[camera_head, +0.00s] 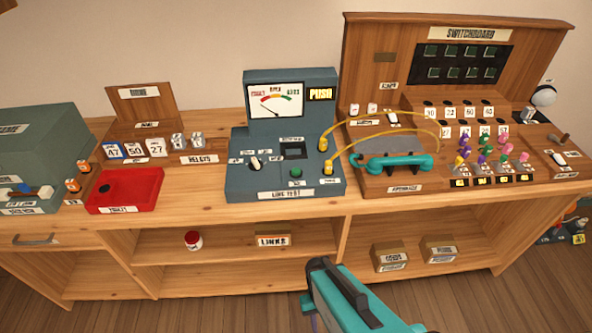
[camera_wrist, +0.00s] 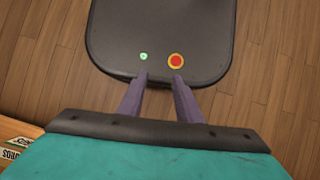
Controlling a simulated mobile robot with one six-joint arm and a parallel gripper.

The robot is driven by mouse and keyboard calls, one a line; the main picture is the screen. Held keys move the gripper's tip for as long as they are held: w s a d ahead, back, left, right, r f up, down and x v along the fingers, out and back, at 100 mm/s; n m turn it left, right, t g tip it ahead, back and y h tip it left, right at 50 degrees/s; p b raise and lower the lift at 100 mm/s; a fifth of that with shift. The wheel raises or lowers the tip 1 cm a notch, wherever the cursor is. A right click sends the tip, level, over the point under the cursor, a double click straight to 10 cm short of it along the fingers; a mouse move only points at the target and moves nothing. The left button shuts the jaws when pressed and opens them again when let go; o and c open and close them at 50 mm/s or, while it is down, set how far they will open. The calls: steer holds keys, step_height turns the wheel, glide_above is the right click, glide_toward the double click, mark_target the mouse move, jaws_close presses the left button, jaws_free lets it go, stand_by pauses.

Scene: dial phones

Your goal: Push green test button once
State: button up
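The green test button (camera_head: 296,172) is a small round button on the sloped front of the grey-blue line test box (camera_head: 240,185), below a small dark square window. A lit yellow "PUSH" sign (camera_head: 320,94) is beside the meter on top of the box. My gripper (camera_wrist: 160,77) has two purple fingers standing apart with nothing between them. In the head view my teal wrist is low in front of the bench, well apart from the button, and the fingers are mostly hidden.
Two yellow cords (camera_head: 370,118) run from the test box's right side to the switchboard (camera_head: 390,60). A teal handset (camera_head: 393,162) lies right of the box. A red tray (camera_head: 125,190) sits to the left. The open shelf below holds a red jar (camera_head: 193,240) and small boxes.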

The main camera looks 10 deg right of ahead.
jaws_close()
stand_by(1.4)
